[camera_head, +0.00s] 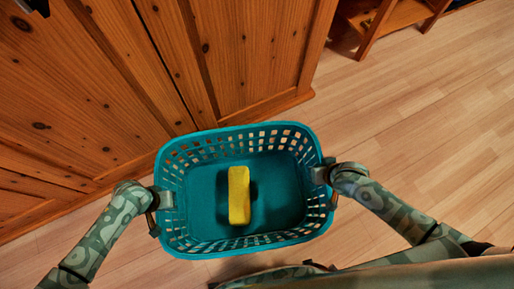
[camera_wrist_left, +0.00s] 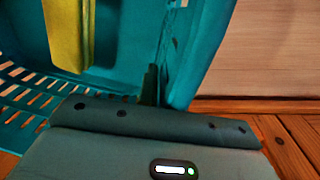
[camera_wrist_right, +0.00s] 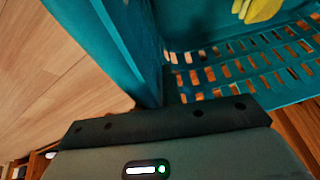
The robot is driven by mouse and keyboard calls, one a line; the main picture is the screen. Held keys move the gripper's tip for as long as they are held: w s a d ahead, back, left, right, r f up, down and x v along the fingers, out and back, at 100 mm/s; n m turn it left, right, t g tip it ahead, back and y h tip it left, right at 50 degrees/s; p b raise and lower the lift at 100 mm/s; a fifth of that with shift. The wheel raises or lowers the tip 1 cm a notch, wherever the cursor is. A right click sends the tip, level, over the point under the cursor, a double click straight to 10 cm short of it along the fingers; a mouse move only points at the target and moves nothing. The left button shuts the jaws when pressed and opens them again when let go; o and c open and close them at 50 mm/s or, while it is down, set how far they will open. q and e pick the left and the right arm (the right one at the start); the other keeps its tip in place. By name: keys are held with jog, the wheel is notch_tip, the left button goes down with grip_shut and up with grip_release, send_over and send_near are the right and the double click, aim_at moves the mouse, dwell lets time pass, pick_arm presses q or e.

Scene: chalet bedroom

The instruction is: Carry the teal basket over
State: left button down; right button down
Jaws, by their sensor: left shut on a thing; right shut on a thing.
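The teal basket (camera_head: 206,246) hangs level between my two arms above the wooden floor in the head view. A yellow block (camera_head: 239,196) lies inside it, near the middle of its bottom. My left gripper (camera_head: 162,199) is shut on the basket's left side wall. My right gripper (camera_head: 324,174) is shut on its right side wall. In the left wrist view the teal wall (camera_wrist_left: 200,50) runs up from the jaw, with the yellow block (camera_wrist_left: 68,35) beyond. In the right wrist view the wall (camera_wrist_right: 118,45) rises from the jaw. The fingertips are mostly hidden.
A wooden cabinet (camera_head: 110,85) with panelled doors stands close at the left and beyond the basket's far rim. An open wooden shelf unit (camera_head: 385,20) stands at the top right. The light plank floor (camera_head: 430,120) is clear on the right.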

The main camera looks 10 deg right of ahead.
pick_arm(q)
jog(key=shift+w+r, duration=0.1)
jog(key=shift+w, duration=0.15)
pick_arm(e)
jog(key=shift+w+r, duration=0.1)
jog(key=shift+w, duration=0.15)
